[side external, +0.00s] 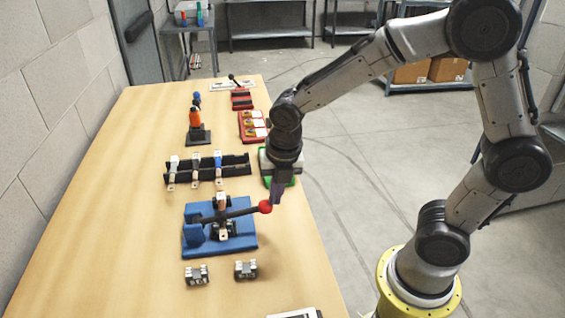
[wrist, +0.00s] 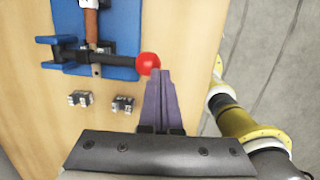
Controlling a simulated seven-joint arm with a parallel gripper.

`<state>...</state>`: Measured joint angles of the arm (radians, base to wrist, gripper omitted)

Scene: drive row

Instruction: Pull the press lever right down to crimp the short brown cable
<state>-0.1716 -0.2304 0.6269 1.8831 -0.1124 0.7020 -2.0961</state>
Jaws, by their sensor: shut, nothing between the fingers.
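The blue press (side external: 246,238) stands on the near half of the table; part of it shows in the wrist view (wrist: 110,14). Its black lever (side external: 239,213) runs nearly level across it to a red ball knob (side external: 265,206), also seen in the wrist view (wrist: 148,63).
Two small metal blocks (side external: 197,274) (side external: 246,268) lie in front of the press. Behind it stand a black rack (side external: 236,162) with several cables, an orange-handled tool (side external: 195,118) and a red tray (side external: 245,118). The table's left side is clear.

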